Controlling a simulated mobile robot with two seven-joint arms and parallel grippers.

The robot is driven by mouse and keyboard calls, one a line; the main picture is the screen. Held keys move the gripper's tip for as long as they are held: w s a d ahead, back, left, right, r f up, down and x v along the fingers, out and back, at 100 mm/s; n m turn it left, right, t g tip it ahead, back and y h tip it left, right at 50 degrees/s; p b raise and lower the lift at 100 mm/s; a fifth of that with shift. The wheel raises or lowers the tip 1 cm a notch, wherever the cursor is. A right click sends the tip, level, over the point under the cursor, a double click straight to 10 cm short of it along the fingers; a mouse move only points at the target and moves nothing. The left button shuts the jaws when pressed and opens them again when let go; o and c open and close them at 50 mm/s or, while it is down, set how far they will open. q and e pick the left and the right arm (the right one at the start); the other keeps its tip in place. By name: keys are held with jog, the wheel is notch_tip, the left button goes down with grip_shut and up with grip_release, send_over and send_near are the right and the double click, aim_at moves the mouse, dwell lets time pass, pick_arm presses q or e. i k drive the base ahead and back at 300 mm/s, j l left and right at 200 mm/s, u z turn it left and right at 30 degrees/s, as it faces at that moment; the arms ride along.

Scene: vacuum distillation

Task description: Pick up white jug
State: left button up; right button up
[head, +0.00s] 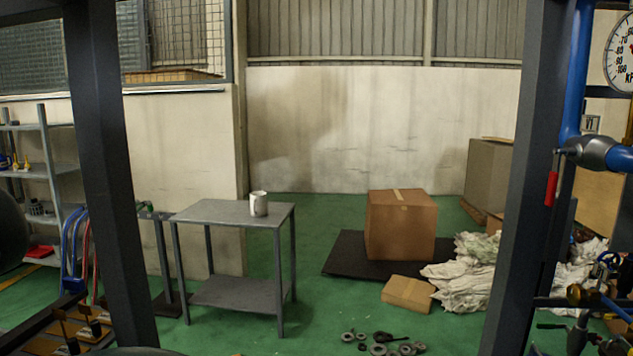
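A small white jug (258,204) stands upright on the top of a grey metal table (215,213), near its right back part. It has a darker marking on its side. Neither of my grippers shows in the head view, and nothing is touching the jug.
Dark steel posts (112,180) frame the view at left and right. A large cardboard box (400,228) stands on a black mat (345,262), with a smaller box (408,293), white rags (465,275) and metal rings (380,349) nearby.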

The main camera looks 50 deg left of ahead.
aim_at(258, 199)
jog(key=u, duration=2.1)
jog(key=z, duration=0.15)
jog(key=i+z, duration=0.4)
jog(key=i, duration=0.35)
jog(key=i+u, duration=0.15)
jog(key=i, duration=0.5)
jog(key=i+l+u, duration=0.2)
jog(key=i, duration=0.5)
jog(key=i+j+u, duration=0.1)
jog(key=i, duration=1.35)
